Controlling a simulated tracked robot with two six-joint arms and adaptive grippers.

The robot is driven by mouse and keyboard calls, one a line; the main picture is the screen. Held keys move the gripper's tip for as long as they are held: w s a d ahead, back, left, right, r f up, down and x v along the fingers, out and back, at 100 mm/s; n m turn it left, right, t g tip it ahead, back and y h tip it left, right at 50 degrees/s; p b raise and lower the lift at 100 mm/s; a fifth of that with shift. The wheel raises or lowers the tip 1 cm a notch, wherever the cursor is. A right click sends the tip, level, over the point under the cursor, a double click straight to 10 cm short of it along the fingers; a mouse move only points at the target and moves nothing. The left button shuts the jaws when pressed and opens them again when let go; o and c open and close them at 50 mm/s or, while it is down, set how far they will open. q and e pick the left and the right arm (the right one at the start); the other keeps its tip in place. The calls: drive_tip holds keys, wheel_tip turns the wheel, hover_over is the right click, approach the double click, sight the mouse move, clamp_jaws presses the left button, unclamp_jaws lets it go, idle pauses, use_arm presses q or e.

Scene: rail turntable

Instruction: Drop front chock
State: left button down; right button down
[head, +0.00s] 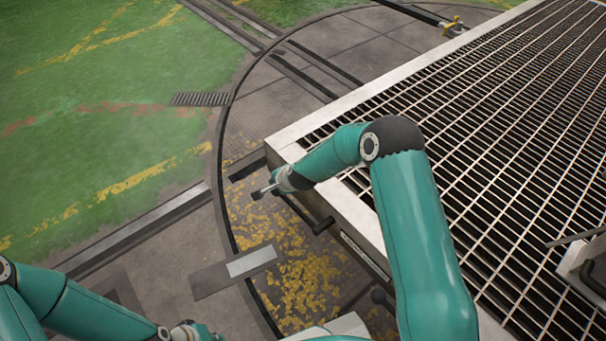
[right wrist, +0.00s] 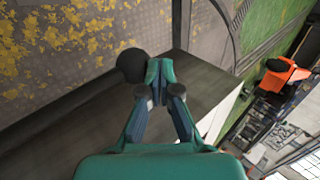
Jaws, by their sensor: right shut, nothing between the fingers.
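No part is clearly recognisable as the front chock. In the right wrist view a black ball knob (right wrist: 131,65) sits on the end of a dark bar, just left of the tips of my right gripper (right wrist: 160,75). The gripper is shut and empty; whether it touches the knob I cannot tell. In the head view my right gripper (head: 268,190) is at the near left corner of the grated deck (head: 285,137). A black handle (head: 318,222) and a black knob (head: 378,296) show along the deck's side. My left gripper (head: 195,332) is partly cut off at the bottom edge.
A yellow fitting (head: 455,27) sits at the deck's far edge. Rails (head: 150,226) run to the round turntable floor (head: 265,110). A grey plate (head: 235,270) lies across its rim. Green ground is open at left. A bracket (head: 585,265) stands on the deck at right.

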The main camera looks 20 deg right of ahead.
drive_tip(key=shift+s+f, duration=0.2)
drive_tip(key=shift+f, duration=0.05)
drive_tip(key=shift+r+p, duration=0.45)
drive_tip(key=shift+r, duration=0.05)
wheel_tip(320, 180, up, 13)
drive_tip(key=w+a+p, duration=0.1)
drive_tip(key=p, duration=1)
drive_tip(key=shift+w, duration=0.4)
drive_tip(key=shift+d, duration=0.1)
